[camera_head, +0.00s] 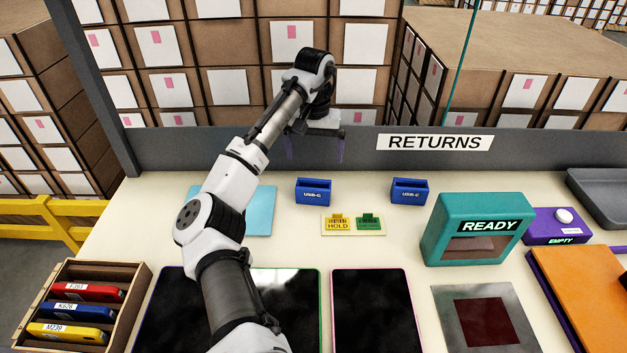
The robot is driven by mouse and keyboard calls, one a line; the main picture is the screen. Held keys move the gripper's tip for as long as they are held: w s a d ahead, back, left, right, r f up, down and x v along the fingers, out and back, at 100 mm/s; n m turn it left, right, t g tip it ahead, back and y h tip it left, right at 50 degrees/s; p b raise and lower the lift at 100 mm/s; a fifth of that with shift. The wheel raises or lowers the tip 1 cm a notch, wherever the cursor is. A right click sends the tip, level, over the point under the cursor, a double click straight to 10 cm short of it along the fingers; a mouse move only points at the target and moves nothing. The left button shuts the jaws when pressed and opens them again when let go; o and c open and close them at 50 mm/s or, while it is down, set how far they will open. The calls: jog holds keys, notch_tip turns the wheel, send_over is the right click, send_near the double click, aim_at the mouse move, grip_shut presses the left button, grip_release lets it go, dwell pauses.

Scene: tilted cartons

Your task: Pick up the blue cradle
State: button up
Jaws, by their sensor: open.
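Two small blue cradles marked "USB-C" stand on the cream table. One blue cradle (313,197) is near the middle, and the other blue cradle (409,197) is to its right. My gripper (315,152) is open and empty, with its two purplish fingers pointing down and spread apart. In the picture it appears above the middle cradle, in front of the grey back panel, and touches neither cradle. Its exact height and depth over the table are hard to tell.
A teal READY box (472,250) stands right. Dark tablets (375,310) lie in front. A wooden box (140,278) of coloured devices is at left. The grey RETURNS panel (360,165) bounds the back.

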aim_at(313, 191)
notch_tip(313, 191, down, 8)
jog(key=shift+s+r, duration=0.1)
jog(key=f, duration=0.1)
jog(key=f+p, duration=0.1)
jog(key=f, duration=0.2)
jog(key=shift+s+a+f+p, duration=0.2)
jog(key=shift+s+f+p, duration=0.05)
jog(key=shift+p, duration=0.05)
jog(key=shift+f, duration=0.55)
jog(key=c, duration=0.9)
